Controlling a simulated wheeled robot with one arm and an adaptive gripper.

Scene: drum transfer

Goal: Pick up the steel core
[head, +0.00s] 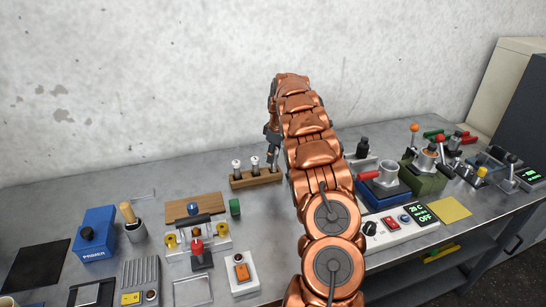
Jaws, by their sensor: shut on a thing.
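A wooden rack (246,182) stands on the bench just left of my arm. Two upright light-topped steel pieces (237,166) are in it, at its left and middle. My gripper (272,154) is over the right end of the rack, pointing down, and is partly hidden by my copper arm. It is shut on a thin steel core (273,161), of which only a small part shows between the dark fingers. I cannot tell whether the core's lower end is still in the rack.
Right of my arm are a grey cylinder on a blue base (384,180), a green fixture (426,172) and a white control box (398,227). Left are a blue box (93,234), a brush in a cup (132,222) and a clear-based fixture (197,240).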

